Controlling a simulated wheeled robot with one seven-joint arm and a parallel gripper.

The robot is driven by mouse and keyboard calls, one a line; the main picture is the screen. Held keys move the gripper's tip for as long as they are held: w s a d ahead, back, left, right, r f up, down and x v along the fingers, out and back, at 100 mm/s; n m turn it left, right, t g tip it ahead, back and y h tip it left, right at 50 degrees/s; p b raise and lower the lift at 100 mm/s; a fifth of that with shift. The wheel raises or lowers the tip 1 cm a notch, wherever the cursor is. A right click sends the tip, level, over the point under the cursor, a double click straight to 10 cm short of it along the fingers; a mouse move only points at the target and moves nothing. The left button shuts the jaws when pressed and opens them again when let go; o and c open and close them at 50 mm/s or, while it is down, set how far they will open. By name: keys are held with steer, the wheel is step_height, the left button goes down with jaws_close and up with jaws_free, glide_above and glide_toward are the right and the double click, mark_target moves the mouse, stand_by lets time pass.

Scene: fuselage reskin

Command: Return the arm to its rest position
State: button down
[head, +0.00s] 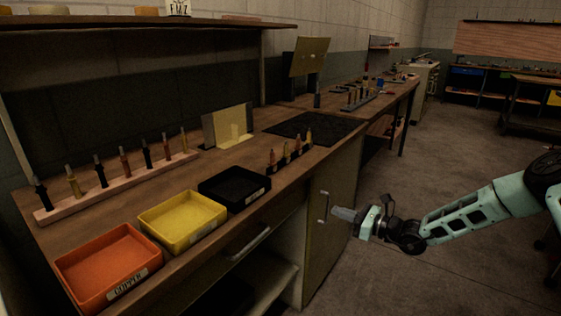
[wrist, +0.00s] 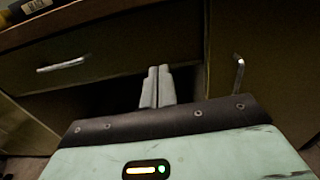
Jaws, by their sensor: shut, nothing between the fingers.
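My gripper (head: 345,213) is at the right of the workbench in the head view, level with the cabinet below the worktop. Its fingers point left toward the cabinet door (head: 329,225). In the wrist view my gripper (wrist: 157,72) shows its two fingers side by side, shut and empty. Behind the fingers is a dark open space under a drawer. My pale green arm (head: 480,212) reaches in from the right edge of the head view. I cannot tell the exact gap between the fingertips and the cabinet.
The workbench (head: 125,181) carries an orange tray (head: 107,265), a yellow tray (head: 182,219), a black tray (head: 233,187) and a rack (head: 115,188) with several tools. A door handle (head: 323,206) and drawer handle (head: 247,243) stick out. The floor (head: 400,275) around my arm is clear.

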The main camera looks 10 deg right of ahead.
steer(key=s+a+r+n+g+h+p, duration=0.1)
steer(key=s+a+r+n+g+p, duration=0.1)
steer(key=s+a+r+n+g, duration=0.65)
steer(key=s+a+r+n+g+p, duration=0.3)
steer(key=s+a+r+n+g, duration=0.25)
steer(key=s+a+n, duration=0.5)
steer(key=s+d+r+n+h+p, duration=0.1)
steer(key=s+r+n+h, duration=0.3)
steer(key=s, duration=0.4)
steer(key=s+d+r+n+t+h+p, duration=0.1)
steer(key=s+d+r+n+h+p, duration=0.1)
steer(key=s, duration=0.6)
steer(key=s+d+r+n+t+h+p, duration=0.1)
steer(key=s+d+r+n+h+p, duration=0.1)
steer(key=s+r+n+h, duration=0.3)
steer(key=s+d+r+n, duration=0.1)
steer(key=s+n, duration=0.2)
steer(key=shift+s+r+n+h, duration=0.2)
steer(key=shift+n+h, duration=0.1)
steer(key=shift+h, duration=0.1)
